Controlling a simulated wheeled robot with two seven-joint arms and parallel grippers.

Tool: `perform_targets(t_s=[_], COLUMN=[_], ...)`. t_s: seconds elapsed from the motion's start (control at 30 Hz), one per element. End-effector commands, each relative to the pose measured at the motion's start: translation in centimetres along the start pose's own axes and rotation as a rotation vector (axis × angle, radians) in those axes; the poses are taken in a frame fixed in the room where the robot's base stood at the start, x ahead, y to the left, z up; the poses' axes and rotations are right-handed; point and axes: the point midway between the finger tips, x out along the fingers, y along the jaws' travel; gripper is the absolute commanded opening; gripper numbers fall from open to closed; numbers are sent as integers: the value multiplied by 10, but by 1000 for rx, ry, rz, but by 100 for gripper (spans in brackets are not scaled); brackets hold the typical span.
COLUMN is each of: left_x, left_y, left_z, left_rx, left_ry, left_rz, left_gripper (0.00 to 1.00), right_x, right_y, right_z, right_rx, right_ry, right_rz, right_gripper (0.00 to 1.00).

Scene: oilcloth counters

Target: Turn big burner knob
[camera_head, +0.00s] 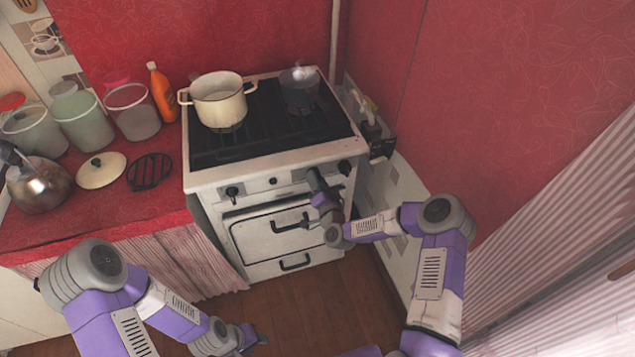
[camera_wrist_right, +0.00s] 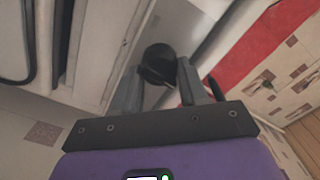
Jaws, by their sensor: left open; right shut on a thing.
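The white stove (camera_head: 262,180) has a front panel with a black knob at its left (camera_head: 232,192) and another at its right (camera_head: 345,167). I cannot tell by any marking which one is the big burner knob. My left gripper (camera_head: 252,338) is open and empty, low over the floor, away from the stove.
A cream pot (camera_head: 218,97) and a dark steaming pot (camera_head: 299,88) stand on the stove top. Oven handles (camera_head: 290,224) stick out below the panel. Jars, an orange bottle (camera_head: 162,92) and a kettle (camera_head: 40,185) stand on the red counter (camera_head: 150,205). The floor (camera_head: 325,310) in front is clear.

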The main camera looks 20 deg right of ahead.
Motion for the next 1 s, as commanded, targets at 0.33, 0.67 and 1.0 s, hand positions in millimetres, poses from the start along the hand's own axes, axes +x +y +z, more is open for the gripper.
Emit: perform_targets(t_s=[0.33,0.67,1.0], left_x=[2,2,2], left_y=[-1,-1,-1], left_z=[0,0,0], left_rx=[0,0,0], left_ry=[0,0,0], left_rz=[0,0,0], left_gripper=[43,43,43], right_x=[0,0,0], right_y=[0,0,0], right_z=[-2,-1,-1], right_rx=[-100,-110,-108], right_ry=[4,4,2], right_rz=[1,1,0], right_gripper=[12,12,68])
